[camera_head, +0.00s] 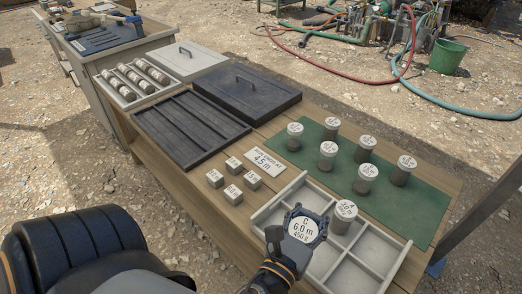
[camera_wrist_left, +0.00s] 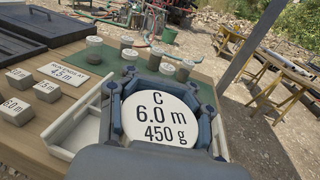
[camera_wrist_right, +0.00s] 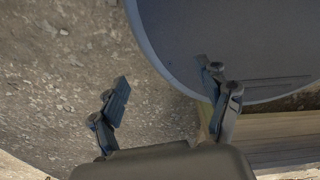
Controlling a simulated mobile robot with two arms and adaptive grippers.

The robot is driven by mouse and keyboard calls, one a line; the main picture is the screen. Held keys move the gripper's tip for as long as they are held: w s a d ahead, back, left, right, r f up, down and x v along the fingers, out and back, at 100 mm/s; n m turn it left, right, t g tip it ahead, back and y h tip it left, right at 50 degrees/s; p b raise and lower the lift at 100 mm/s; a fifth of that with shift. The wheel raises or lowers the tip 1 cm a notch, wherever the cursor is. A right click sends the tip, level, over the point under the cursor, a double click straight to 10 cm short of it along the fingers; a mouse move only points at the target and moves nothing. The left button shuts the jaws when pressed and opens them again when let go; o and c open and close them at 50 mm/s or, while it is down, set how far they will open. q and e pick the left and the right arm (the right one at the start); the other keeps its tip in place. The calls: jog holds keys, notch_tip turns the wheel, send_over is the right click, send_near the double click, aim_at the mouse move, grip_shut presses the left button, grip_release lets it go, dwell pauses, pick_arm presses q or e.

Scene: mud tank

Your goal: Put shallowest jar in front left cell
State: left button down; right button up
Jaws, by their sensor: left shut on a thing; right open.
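My left gripper (camera_head: 305,219) is shut on a jar (camera_head: 303,230) whose lid reads C, 6.0 m, 450 g. It holds the jar over the pale divided tray (camera_head: 380,245); the lid also shows in the left wrist view (camera_wrist_left: 160,119). The jar's body and the cells beneath it are hidden. Another jar (camera_head: 345,213) stands at the tray's far side, apparently in a cell. Several more lidded jars (camera_head: 327,153) stand on the green mat (camera_head: 425,200); their labels are too small to read. My right gripper (camera_wrist_right: 165,95) is open and empty, away from the tray.
A card (camera_head: 264,161) reading 4.5 m and several small labelled blocks (camera_head: 233,194) lie left of the tray. A dark slotted case (camera_head: 190,130) and its dark lid (camera_head: 247,93) lie farther back. A post (camera_head: 475,222) rises at the right.

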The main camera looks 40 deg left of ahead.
pick_arm(q)
jog(key=w+a+f+b, duration=0.1)
jog(key=w+a+f, duration=0.2)
jog(key=f, duration=0.1)
jog(key=w+a+f+b, duration=0.2)
jog(key=w+a+f, duration=0.1)
jog(key=f, duration=0.1)
jog(key=w+a+f+b, duration=0.1)
jog(key=w+a+f, duration=0.1)
jog(key=a+f, duration=0.2)
jog(key=shift+w+f+b, duration=0.4)
jog(key=shift+f, duration=0.1)
jog(key=shift+r, duration=0.1)
pick_arm(e)
jog(key=d+f, duration=0.1)
jog(key=f, duration=0.2)
jog(key=w+d+f, duration=0.1)
jog(key=shift+d+f, duration=0.3)
pick_arm(q)
jog(key=c, duration=0.6)
grip_release()
pick_arm(e)
jog(key=shift+f, duration=0.1)
